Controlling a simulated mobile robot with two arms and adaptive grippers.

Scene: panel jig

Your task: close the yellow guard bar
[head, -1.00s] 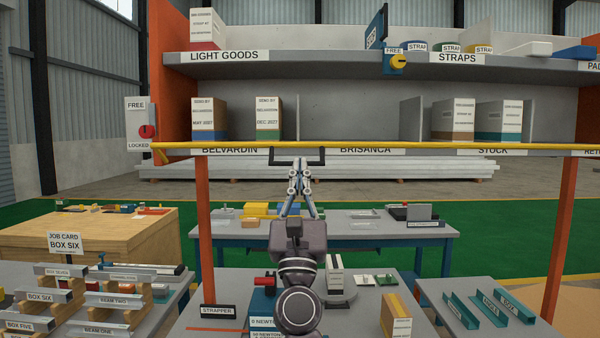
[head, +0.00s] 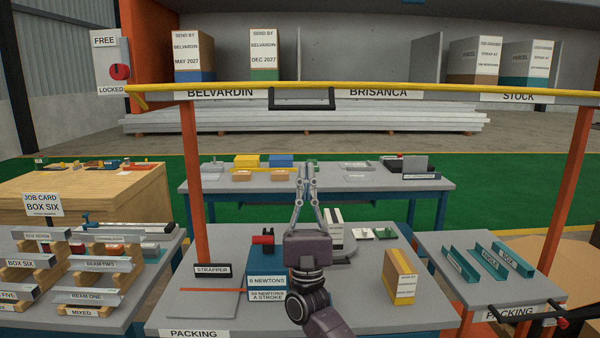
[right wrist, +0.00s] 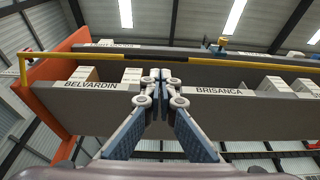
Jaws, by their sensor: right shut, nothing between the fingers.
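The yellow guard bar (head: 420,91) runs level across the head view, in front of the shelving and above the tables. A black handle (head: 302,106) hangs from its middle. My right gripper (head: 306,167) points upward, shut and empty, below the handle and visibly apart from it in the picture. In the right wrist view the bar (right wrist: 225,63) passes just beyond the shut fingertips (right wrist: 161,74); the depth gap is unclear. A FREE/LOCKED panel (head: 107,42) with a red knob (head: 119,72) stands near the bar's left end. My left gripper is not in view.
Orange posts (head: 190,165) and (head: 568,190) stand under the bar on both sides. A blue-legged table (head: 330,181) stands behind. Beam racks (head: 105,265) stand at left.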

